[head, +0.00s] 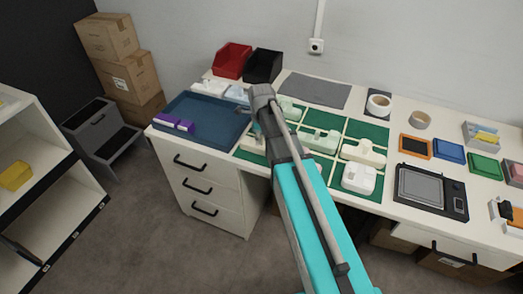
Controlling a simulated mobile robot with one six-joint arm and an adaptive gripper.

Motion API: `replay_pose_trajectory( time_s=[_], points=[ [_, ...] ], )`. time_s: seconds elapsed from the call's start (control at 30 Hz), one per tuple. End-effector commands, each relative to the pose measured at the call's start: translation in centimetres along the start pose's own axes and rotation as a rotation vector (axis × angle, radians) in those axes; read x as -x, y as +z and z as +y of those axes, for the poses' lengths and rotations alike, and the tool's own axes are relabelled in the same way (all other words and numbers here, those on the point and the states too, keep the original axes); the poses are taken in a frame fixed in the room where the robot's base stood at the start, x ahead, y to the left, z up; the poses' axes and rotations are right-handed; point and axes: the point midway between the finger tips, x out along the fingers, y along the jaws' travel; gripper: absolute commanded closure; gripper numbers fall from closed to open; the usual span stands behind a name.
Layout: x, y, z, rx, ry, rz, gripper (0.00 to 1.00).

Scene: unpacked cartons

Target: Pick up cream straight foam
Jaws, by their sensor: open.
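Several foam pieces lie on a green-divided mat (369,131) on the white bench. A cream piece (364,152) lies at the right, and a bulkier cream-white piece (359,178) sits in front of it. Another cream piece (251,146) shows at the left beside my arm, partly hidden. Pale green pieces (320,141) lie between them. Which cream piece is the straight one is too small to tell. My gripper (256,131) is open above the left part of the mat, near the partly hidden cream piece; its fingertips are hard to make out.
Red (232,60) and black bins (263,66) stand behind. A grey mat (315,90) is bare. A scale (431,190), tape rolls (379,104) and small coloured trays (449,151) occupy the right.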

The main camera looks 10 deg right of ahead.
Motion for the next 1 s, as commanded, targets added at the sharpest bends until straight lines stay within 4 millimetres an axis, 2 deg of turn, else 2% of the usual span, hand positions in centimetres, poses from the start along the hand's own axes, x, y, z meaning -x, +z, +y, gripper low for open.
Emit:
replay_pose_trajectory(
  time_s=[0.6, 0.67, 0.97, 1.0],
  points=[
    [-0.08, -0.01, -0.01, 0.0, 0.0, 0.0, 0.34],
    [-0.08, -0.02, -0.01, 0.0, 0.0, 0.0, 0.44],
    [-0.08, -0.03, -0.02, -0.001, 0.0, 0.0, 0.99],
    [-0.09, -0.03, -0.01, -0.001, 0.0, 0.0, 1.0]
  ],
)
